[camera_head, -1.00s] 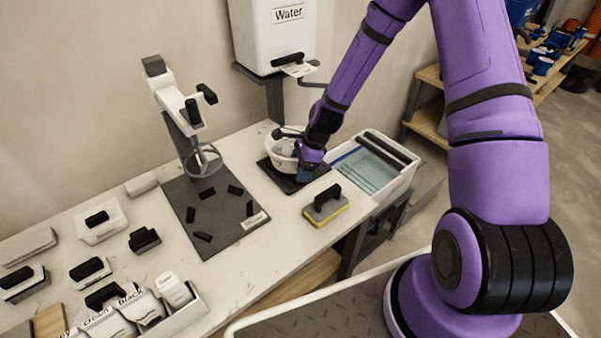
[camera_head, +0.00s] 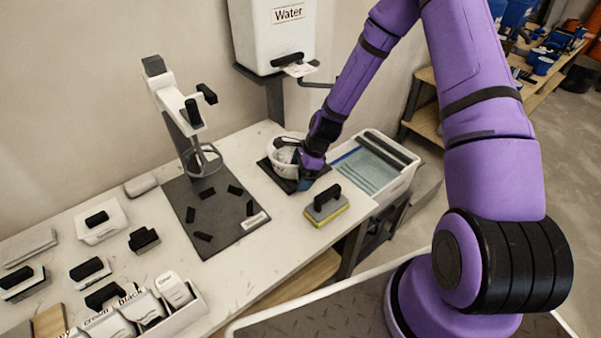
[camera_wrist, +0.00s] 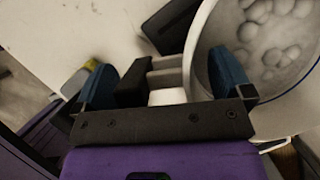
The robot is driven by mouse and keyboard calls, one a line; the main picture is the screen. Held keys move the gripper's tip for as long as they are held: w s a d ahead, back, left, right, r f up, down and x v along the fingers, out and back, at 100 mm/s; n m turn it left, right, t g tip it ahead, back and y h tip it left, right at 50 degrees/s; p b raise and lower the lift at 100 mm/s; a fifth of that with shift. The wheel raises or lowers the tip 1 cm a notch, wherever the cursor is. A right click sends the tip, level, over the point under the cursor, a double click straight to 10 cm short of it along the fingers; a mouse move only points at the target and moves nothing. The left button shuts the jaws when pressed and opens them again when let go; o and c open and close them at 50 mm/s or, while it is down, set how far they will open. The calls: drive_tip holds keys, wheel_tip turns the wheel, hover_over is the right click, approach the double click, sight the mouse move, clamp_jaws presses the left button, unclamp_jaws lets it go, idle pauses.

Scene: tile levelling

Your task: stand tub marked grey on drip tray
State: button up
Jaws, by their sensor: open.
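A white round tub (camera_head: 281,157) with grey lumpy contents stands on the black drip tray (camera_head: 266,171), below the water tank. No marking on the tub can be read. In the wrist view the tub (camera_wrist: 203,42) fills the right side, and a dark corner of the tray (camera_wrist: 168,24) shows beside it. My gripper (camera_head: 303,180) is at the tub's right front side. In the wrist view my gripper (camera_wrist: 165,78) is open, its blue fingers either side of the tub's handle (camera_wrist: 132,88), which has a black grip. The right finger overlaps the tub's rim in the picture; contact cannot be told.
The water tank (camera_head: 268,45) hangs behind the tub. A tray of water (camera_head: 409,178) stands to the right, and a yellow-edged sponge float (camera_head: 326,208) lies in front. A mixer stand (camera_head: 176,110) on a dark mat is left. Labelled bags (camera_head: 110,322) sit front left.

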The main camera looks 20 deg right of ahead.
drive_tip(key=shift+r, duration=0.1)
drive_tip(key=v, duration=1.2)
drive_tip(key=s+r+n+t+h, duration=0.15)
drive_tip(key=s+r+n, duration=0.35)
drive_tip(key=r, duration=0.6)
drive_tip(key=s+r+n+h, duration=0.2)
drive_tip(key=s+r+n, duration=0.25)
drive_tip(key=r, duration=0.65)
drive_tip(key=s+d+r+n+t, duration=0.1)
drive_tip(key=s+r+n, duration=0.4)
drive_tip(key=s, duration=0.4)
drive_tip(key=s+d+r+n+t+h, duration=0.1)
drive_tip(key=s+r+n, duration=0.4)
drive_tip(key=s, duration=0.5)
wheel_tip(320, 180, up, 3)
drive_tip(key=shift+f+t, duration=0.1)
drive_tip(key=shift+t, duration=0.35)
